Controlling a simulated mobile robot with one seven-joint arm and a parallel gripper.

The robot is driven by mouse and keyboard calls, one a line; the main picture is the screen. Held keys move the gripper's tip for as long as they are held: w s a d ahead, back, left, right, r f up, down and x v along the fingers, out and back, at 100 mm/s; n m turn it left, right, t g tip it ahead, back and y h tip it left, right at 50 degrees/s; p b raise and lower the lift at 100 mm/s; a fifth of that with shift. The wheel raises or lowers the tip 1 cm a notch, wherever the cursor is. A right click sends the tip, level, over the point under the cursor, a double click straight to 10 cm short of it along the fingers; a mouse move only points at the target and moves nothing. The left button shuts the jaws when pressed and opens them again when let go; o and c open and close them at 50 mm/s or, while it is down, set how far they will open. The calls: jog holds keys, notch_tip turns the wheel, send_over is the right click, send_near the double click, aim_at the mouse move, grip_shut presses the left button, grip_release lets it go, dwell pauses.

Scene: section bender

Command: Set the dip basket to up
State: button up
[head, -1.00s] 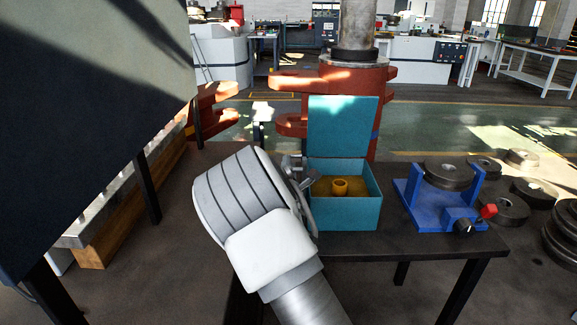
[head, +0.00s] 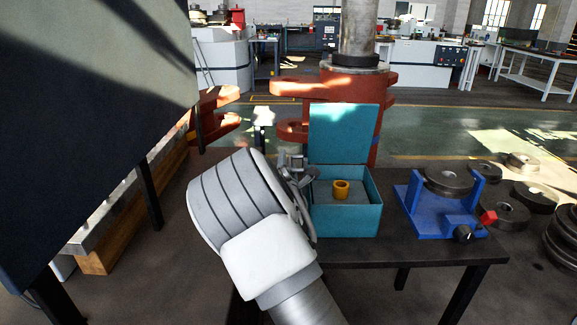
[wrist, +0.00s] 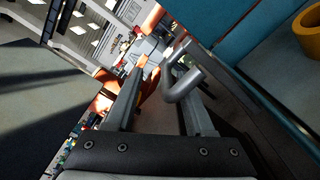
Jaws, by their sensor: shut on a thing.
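A teal box (head: 345,222) with its lid (head: 343,133) standing open is on the dark table. Inside it, a flat grey basket plate (head: 365,193) carries a yellow ring (head: 341,189), and the plate sits below the box rim. In the wrist view, the ring (wrist: 308,30) shows at the top right. My gripper (head: 297,166) is at the left side of the box, shut on a grey bent handle (wrist: 184,86). The handle shows at the fingers in the wrist view. In the head view, my wrist hides part of the box's left side.
A blue stand (head: 430,214) with a dark roller and a red knob is right of the box. Several dark discs lie further right. A large dark panel (head: 95,130) fills the left. A red machine column (head: 355,80) stands behind.

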jog(key=shift+d, duration=0.3)
jog(key=shift+s, duration=0.1)
dwell(0.3)
jog(key=s+p, duration=0.3)
jog(key=s, duration=1.4)
jog(key=shift+s, duration=0.1)
